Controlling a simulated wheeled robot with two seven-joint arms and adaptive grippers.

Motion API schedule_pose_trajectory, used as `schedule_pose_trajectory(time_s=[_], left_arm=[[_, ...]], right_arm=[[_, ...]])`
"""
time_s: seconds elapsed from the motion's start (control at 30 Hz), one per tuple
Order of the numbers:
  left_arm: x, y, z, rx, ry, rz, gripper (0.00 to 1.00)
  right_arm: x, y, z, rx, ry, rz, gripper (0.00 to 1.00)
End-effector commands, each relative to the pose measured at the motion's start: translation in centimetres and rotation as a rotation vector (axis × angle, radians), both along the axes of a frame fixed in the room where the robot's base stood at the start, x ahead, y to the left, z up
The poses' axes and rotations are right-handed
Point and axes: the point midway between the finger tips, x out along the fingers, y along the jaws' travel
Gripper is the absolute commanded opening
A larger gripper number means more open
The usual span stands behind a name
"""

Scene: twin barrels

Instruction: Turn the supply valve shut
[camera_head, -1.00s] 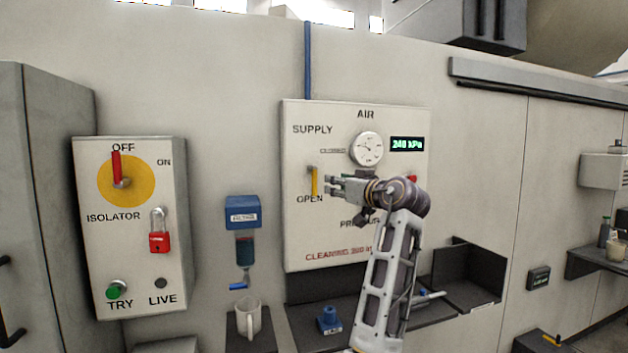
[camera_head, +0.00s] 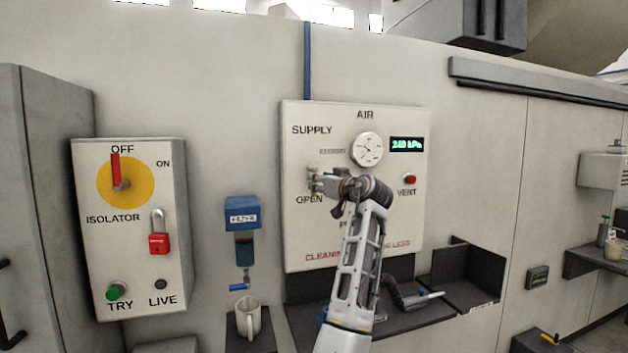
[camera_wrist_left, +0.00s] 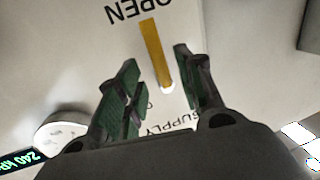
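The air panel (camera_head: 385,240) carries the supply valve, whose yellow lever (camera_wrist_left: 153,48) points toward the word OPEN in the left wrist view. In that view my left gripper (camera_wrist_left: 156,58) is open, with one finger on each side of the lever. Gaps show beside the lever, and neither finger is seen pressing on it. In the head view my left gripper (camera_head: 315,181) is at the valve, just above OPEN, and hides most of the lever. My right gripper is not in view.
The panel also has a round gauge (camera_head: 367,149), a display (camera_head: 406,144) reading 240 kPa and a red vent button (camera_head: 410,180). A filter (camera_head: 242,214) and a mug (camera_head: 248,316) are to the left. A shelf (camera_head: 425,316) runs below the panel.

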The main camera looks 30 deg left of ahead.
Motion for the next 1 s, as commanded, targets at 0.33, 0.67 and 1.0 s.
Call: schedule_pose_trajectory(time_s=[0.33, 0.67, 1.0], left_arm=[[1.8, 3.4, 0.1, 0.000, 0.000, 0.001, 0.37], [2.2, 4.0, 0.0, 0.000, 0.000, 0.000, 0.37], [2.2, 4.0, 0.0, 0.000, 0.000, 0.000, 0.10]], right_arm=[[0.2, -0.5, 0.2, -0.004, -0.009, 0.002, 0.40], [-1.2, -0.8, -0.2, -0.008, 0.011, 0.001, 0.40], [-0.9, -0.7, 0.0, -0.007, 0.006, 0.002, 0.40]])
